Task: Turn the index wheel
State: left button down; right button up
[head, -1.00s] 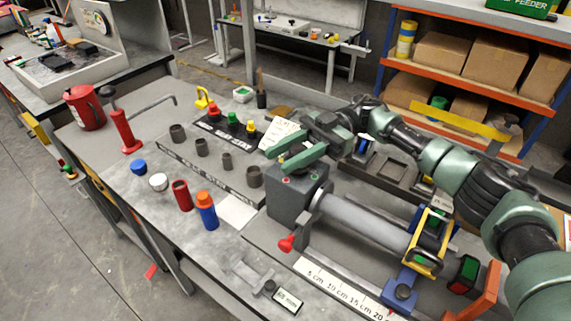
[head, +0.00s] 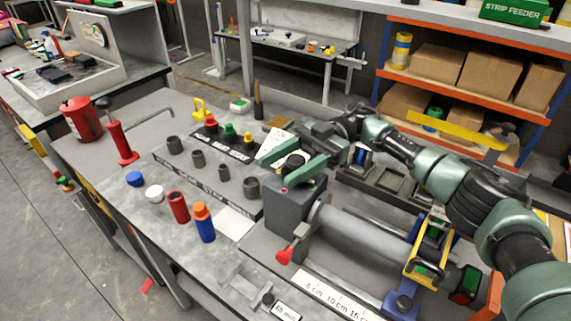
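A small black wheel (head: 293,161) is on top of the grey block (head: 284,207) at the left end of a long grey cylinder (head: 345,232). I take it for the index wheel. My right gripper (head: 290,163) is over the block, its two green fingers apart with the wheel between them. The fingers hide part of the wheel and the block's top, and I cannot tell whether they touch the wheel. My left gripper is not in view.
A red-knobbed lever (head: 285,256) sticks out at the block's front. A yellow frame (head: 428,247) surrounds the cylinder's right end. Dark sockets (head: 198,158), a red cylinder (head: 178,207) and a blue-orange one (head: 204,224) stand left. A ruler strip (head: 325,296) lies in front.

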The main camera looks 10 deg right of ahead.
aim_at(302, 158)
jog(key=b+v, duration=0.2)
jog(key=v, duration=0.3)
jog(key=shift+w+d+f, duration=0.1)
jog(key=shift+f, duration=0.1)
jog(key=b, duration=0.1)
jog(key=d+b, duration=0.1)
jog(key=b, duration=0.1)
jog(key=shift+w+d+f, duration=0.1)
jog(key=shift+w+f, duration=0.05)
jog(key=shift+w, duration=0.2)
jog(key=shift+w+d+b, duration=0.25)
jog(key=shift+d+b, duration=0.15)
jog(key=shift+b, duration=0.2)
jog(key=shift+d+r, duration=0.1)
jog(key=shift+r, duration=0.2)
